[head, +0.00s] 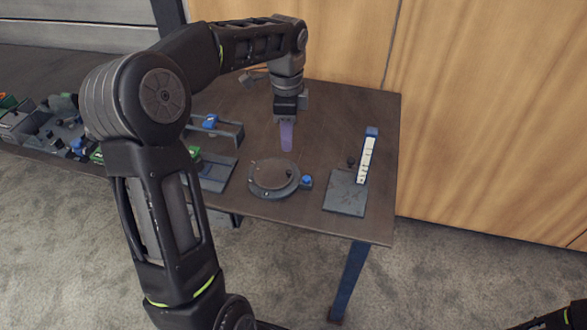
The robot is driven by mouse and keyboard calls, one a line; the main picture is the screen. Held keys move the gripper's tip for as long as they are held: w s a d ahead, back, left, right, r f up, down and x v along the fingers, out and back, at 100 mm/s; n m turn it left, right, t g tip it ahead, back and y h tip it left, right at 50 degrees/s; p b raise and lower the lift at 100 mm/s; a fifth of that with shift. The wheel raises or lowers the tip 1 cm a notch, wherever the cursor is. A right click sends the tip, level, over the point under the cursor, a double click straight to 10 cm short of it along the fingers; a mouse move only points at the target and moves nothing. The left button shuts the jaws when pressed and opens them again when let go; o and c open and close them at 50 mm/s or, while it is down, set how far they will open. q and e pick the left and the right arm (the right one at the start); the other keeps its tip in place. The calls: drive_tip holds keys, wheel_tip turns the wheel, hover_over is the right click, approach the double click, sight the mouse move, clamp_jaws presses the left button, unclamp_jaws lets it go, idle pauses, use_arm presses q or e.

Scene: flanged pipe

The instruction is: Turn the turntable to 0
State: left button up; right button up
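The turntable (268,176) is a round, dark grey disc on a base, standing on the brown table near its front edge. A small dark knob or hole shows toward the right of its top, and a blue part (306,181) sits at its right edge. No scale marks can be read at this size. My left gripper (287,140) points down just behind the turntable in the picture, with purple fingertips. It appears apart from the disc. The fingers overlap in this view, so their gap is hidden. My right gripper is out of view.
Left of the turntable are a grey tray (217,176) and a bracket with a blue part (210,122). Bins of small parts (45,128) lie far left. The table's right rear is clear.

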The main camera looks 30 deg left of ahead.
use_arm(q)
drive_tip(key=b, duration=0.3)
hover_over(289, 171)
wheel_tip(289, 171, down, 4)
drive_tip(key=shift+f, duration=0.2)
drive_tip(key=shift+r, duration=0.1)
drive_tip(key=shift+f+p, duration=0.45)
drive_tip(key=shift+f, duration=3.5)
clamp_jaws()
